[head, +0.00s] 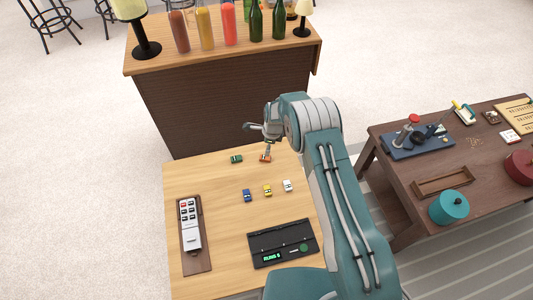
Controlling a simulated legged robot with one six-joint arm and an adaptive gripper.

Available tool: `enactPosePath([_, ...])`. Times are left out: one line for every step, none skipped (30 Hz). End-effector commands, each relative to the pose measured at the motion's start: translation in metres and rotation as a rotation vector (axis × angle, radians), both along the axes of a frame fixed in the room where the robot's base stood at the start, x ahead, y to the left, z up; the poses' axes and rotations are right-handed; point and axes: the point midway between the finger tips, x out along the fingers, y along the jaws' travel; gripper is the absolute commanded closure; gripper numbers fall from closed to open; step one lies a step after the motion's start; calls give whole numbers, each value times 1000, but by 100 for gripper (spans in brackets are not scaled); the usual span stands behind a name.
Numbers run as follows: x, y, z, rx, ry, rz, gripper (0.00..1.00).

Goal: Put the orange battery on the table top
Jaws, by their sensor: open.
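The orange battery (265,158) is small and sits at the far part of the light wood table top (215,215), next to a green battery (236,159). My gripper (259,139) is open, with its fingers spread. One finger points left above the table and the other reaches down to the orange battery, partly covering it. I cannot tell whether that finger touches the battery, or whether the battery rests fully on the wood. Blue (247,196), yellow (267,190) and white (288,185) batteries lie in a row nearer to me.
A black tray with a green display (283,243) lies at the near right. A grey device (190,226) lies on a brown board at the left. A bar counter with bottles (225,50) stands behind. A dark cluttered table (400,175) stands right. The table's middle left is clear.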

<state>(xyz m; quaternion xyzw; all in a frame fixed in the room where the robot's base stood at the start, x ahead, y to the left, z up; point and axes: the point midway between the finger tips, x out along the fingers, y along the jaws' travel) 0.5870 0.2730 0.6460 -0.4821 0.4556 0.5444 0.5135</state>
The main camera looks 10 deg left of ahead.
Motion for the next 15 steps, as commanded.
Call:
enactPosePath([1,-1,12,1,-3,0,29])
enactPosePath([1,-2,18,1,-4,0,29])
enactPosePath([1,-3,25,1,-4,0,29])
enactPosePath([1,-3,29,1,-3,-1,29])
enactPosePath([1,-4,33,1,-2,-1,29])
enactPosePath([1,-4,38,1,-2,-1,29])
enactPosePath([1,-5,41,1,-2,-1,29])
enactPosePath([1,-5,43,0,-1,-1,29])
enactPosePath([0,-6,45,0,0,-1,29])
enactPosePath([0,-6,47,0,0,-1,29])
enactPosePath([0,-6,48,0,0,-1,29])
enactPosePath([0,-6,49,0,0,-1,29])
enactPosePath([0,-6,49,0,0,-1,29])
enactPosePath([0,-6,49,0,0,-1,29])
enactPosePath([0,-6,49,0,0,-1,29])
